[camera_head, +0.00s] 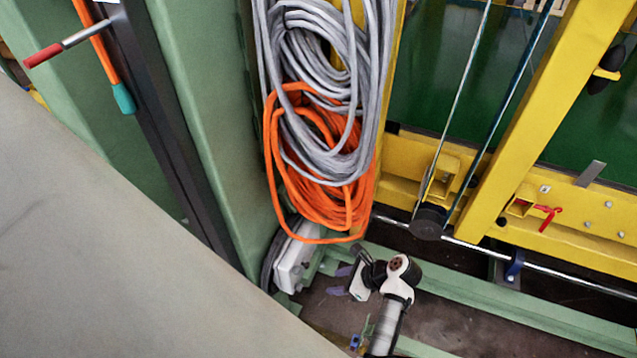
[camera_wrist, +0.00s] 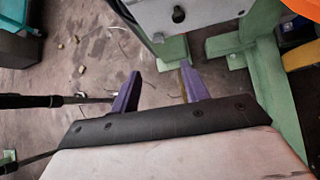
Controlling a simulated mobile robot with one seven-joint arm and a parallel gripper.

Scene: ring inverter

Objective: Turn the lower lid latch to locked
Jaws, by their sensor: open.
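A light grey box (camera_head: 295,262) stands low beside the green post, below the hanging cables. It also shows at the top of the wrist view (camera_wrist: 215,12). A small dark keyhole-shaped feature (camera_wrist: 179,14) on its face may be the lower lid latch; its setting cannot be told. In the head view I cannot make out a latch. My gripper (camera_head: 338,281) is to the right of the box, its purple fingers pointing towards it. In the wrist view my gripper (camera_wrist: 160,72) is open and empty, fingers apart from the box, with floor between them.
Orange cable (camera_head: 312,205) and grey cable (camera_head: 330,90) hang directly above the box. A green beam (camera_head: 510,300) runs along the floor to the right. Green feet (camera_wrist: 172,52) stand below the box. A black rod (camera_wrist: 50,100) lies at left in the wrist view.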

